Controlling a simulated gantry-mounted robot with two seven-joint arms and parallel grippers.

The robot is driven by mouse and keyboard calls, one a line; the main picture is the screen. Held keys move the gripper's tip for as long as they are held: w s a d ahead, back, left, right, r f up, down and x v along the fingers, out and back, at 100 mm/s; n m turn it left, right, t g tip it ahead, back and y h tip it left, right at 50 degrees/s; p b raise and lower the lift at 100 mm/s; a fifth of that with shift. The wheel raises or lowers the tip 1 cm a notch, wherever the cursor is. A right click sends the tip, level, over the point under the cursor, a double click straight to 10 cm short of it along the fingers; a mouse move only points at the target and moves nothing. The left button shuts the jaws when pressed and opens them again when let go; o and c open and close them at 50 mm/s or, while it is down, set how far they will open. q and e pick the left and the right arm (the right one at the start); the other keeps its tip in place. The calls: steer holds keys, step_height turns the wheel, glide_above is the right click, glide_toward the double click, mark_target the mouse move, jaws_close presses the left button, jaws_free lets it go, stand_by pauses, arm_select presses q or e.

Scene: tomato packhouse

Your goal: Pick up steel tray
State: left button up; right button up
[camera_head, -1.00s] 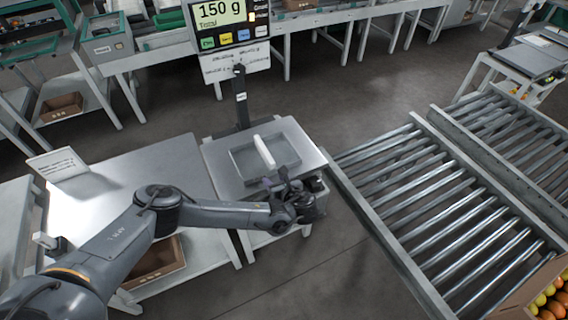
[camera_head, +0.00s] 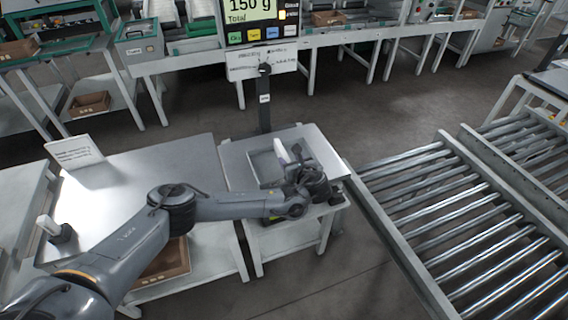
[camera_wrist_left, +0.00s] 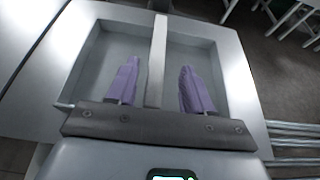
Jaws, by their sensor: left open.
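The steel tray (camera_head: 256,168) is a shallow grey rectangle lying on the scale's flat plate. A pale upright bar (camera_head: 281,153) runs across its middle like a handle. My left gripper (camera_head: 298,162) is over the tray's near right part and hides some of it. In the left wrist view the tray (camera_wrist_left: 86,62) fills the middle, and its bar (camera_wrist_left: 158,60) runs between the two purple fingers of my left gripper (camera_wrist_left: 159,76). The fingers are apart, one on each side of the bar, with a visible gap to it. My right gripper is not in view.
The scale display (camera_head: 262,22) stands on a post behind the plate, reading 150 g. A white bench (camera_head: 140,190) is left of the scale, with a sign (camera_head: 74,152) on it. A roller conveyor (camera_head: 440,200) is close on the right. A cardboard box (camera_head: 165,262) sits under the bench.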

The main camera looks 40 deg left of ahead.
mark_target(285, 156)
arm_select(q)
steer(key=b+x, duration=0.2)
steer(key=x, duration=0.1)
steer(key=shift+s+a+f, duration=0.15)
steer(key=shift+a, duration=0.2)
steer(key=shift+w+a, duration=0.2)
steer(key=shift+a, duration=0.05)
jaws_close()
